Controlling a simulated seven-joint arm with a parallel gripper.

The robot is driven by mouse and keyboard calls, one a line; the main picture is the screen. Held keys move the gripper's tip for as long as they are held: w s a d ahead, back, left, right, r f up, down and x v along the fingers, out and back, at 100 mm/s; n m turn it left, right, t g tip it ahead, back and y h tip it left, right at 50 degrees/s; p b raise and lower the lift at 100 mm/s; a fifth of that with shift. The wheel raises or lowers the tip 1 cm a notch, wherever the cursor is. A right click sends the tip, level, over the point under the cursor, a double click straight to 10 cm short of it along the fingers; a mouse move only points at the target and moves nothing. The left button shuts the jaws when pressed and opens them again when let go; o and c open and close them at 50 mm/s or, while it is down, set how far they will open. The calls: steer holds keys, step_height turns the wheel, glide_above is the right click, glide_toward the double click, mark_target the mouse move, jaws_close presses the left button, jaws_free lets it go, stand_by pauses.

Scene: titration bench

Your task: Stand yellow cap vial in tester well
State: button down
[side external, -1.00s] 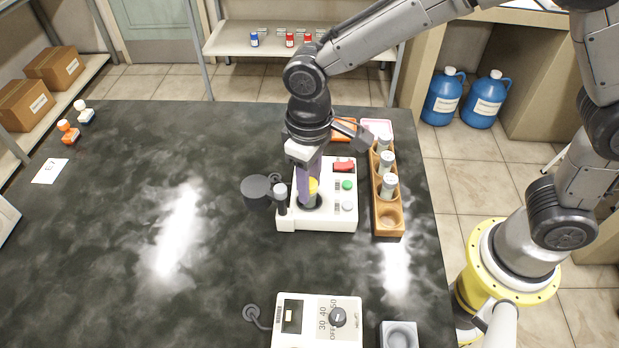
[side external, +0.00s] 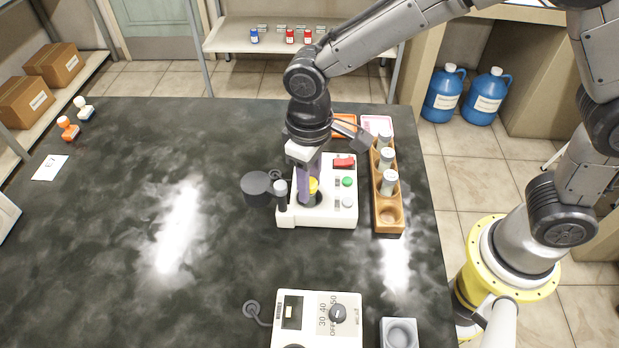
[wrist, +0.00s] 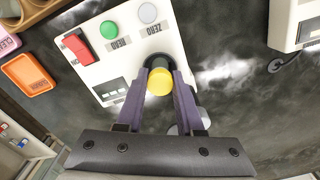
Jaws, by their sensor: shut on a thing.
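The yellow cap vial (side external: 313,185) is between the fingers of my gripper (side external: 310,192), over the dark round well (side external: 318,199) of the white tester (side external: 325,220). In the wrist view the yellow cap (wrist: 159,82) sits between the purple fingertips of my gripper (wrist: 160,76), with the dark well (wrist: 157,59) right around or behind it. My gripper is shut on the vial. The vial looks upright. Its lower end is hidden, so I cannot tell how deep it sits in the well.
A dark round lid (side external: 257,189) is beside the tester's left edge. A wooden rack (side external: 389,226) with several grey-capped vials stands close on the right. A white device with a dial (side external: 338,313) is at the front. The table's left half is mostly clear.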

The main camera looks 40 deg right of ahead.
steer(key=shift+f, duration=0.45)
steer(key=shift+c, duration=0.3)
jaws_free()
stand_by(0.4)
steer(key=shift+r, duration=3)
